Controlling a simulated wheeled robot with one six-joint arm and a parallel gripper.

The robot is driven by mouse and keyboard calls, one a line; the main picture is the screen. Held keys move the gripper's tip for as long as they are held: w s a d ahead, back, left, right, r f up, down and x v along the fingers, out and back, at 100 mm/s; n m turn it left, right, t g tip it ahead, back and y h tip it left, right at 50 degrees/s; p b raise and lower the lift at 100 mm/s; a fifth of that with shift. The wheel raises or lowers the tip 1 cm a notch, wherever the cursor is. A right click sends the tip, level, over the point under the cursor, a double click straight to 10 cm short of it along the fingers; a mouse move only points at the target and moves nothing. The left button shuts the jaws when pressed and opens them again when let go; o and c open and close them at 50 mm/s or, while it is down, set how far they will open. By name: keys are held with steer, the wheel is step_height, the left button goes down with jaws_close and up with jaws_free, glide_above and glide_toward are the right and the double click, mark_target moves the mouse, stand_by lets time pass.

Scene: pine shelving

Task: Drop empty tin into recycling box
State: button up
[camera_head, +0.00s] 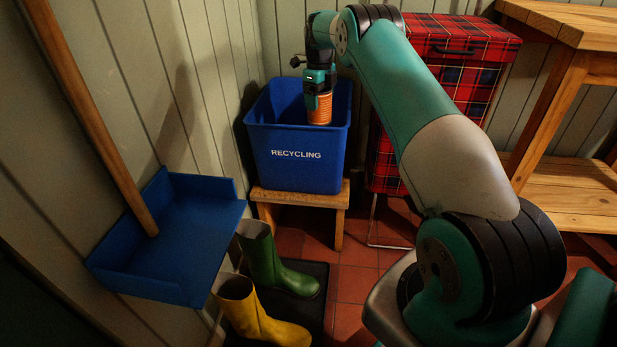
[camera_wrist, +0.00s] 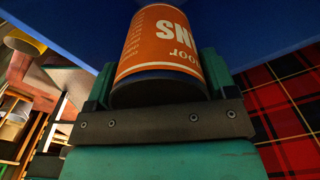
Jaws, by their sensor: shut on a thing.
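The orange tin (camera_head: 320,109) hangs from my gripper (camera_head: 318,93) over the opening of the blue recycling box. In the wrist view the tin (camera_wrist: 160,45) has an orange label with white lettering, and the gripper's fingers (camera_wrist: 158,80) are shut on its two sides. The blue recycling box (camera_head: 297,165), marked RECYCLING, stands upright on a small wooden stool (camera_head: 300,198). The tin's lower end appears near the level of the box's front rim. The inside floor of the box is hidden. Blue box wall (camera_wrist: 255,25) shows behind the tin in the wrist view.
A red tartan hamper (camera_head: 455,75) stands close to the box's right. Pine shelving (camera_head: 560,180) is further right. A blue shovel (camera_head: 185,225) leans at the left wall.

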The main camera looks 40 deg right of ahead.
mark_target(320, 122)
step_height(320, 122, down, 20)
steer(key=b, duration=0.8)
steer(key=shift+f, duration=0.25)
steer(key=shift+f, duration=0.1)
steer(key=shift+f, duration=0.55)
steer(key=o, duration=0.9)
steer(key=shift+c, duration=0.2)
step_height(320, 122, up, 13)
steer(key=p, duration=0.4)
steer(key=shift+r+p, duration=0.2)
steer(key=shift+p, duration=0.15)
